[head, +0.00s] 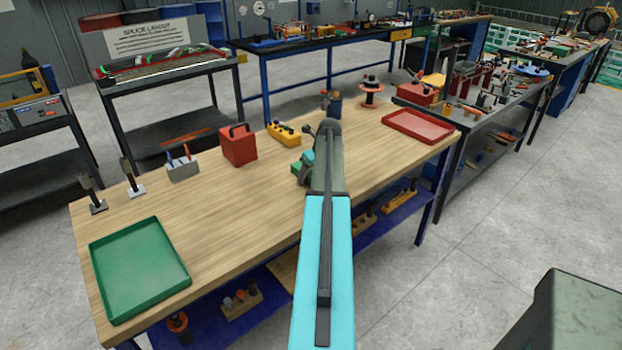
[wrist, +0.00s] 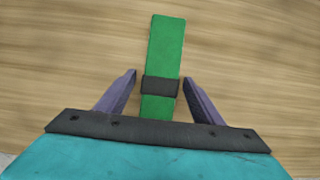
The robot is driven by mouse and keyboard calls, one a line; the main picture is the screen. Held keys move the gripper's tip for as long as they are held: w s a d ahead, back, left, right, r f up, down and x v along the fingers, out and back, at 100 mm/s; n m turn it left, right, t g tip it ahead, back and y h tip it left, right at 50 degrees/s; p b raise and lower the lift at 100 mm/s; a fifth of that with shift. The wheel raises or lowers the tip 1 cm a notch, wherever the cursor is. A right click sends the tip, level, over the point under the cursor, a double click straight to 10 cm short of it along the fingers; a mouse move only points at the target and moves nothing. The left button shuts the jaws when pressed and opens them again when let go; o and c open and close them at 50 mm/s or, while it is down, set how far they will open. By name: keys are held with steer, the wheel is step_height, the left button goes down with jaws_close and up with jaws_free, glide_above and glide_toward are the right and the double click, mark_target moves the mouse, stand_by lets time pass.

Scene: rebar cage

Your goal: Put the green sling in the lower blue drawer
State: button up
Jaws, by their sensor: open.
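The green sling (wrist: 163,45) is a flat green strip with a black band around it, lying on the wooden bench top. In the head view a green piece (head: 300,170) shows beside the end of my arm, partly hidden by it. My gripper (wrist: 159,80) is open, with one finger on each side of the sling near its black band. The fingers look apart from the sling; their height above the bench is hard to judge. I cannot clearly make out the lower blue drawer; a blue cabinet front (head: 571,92) shows far off at the right.
The wooden bench (head: 225,215) also carries a green tray (head: 140,268), a red box (head: 238,145), a yellow block (head: 284,134), a spool (head: 371,95) and a red tray (head: 418,126). A blue shelf is underneath. Grey floor lies open at the right.

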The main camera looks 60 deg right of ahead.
mark_target(311, 174)
jaws_close()
stand_by(0.3)
steer(key=shift+r, duration=0.2)
steer(key=shift+r+b, duration=0.7)
steer(key=shift+r, duration=0.7)
steer(key=shift+a+r, duration=0.2)
steer(key=s+a+b, duration=0.1)
steer(key=s+a, duration=0.1)
steer(key=a, duration=0.2)
steer(key=s+a+r+b, duration=0.1)
steer(key=s+a, duration=0.1)
steer(key=a, duration=0.3)
steer(key=s+a+b, duration=0.1)
steer(key=a, duration=0.4)
steer(key=shift+s+a+r+b, duration=0.2)
steer(key=shift+s+r+b, duration=0.1)
steer(key=shift+s, duration=0.1)
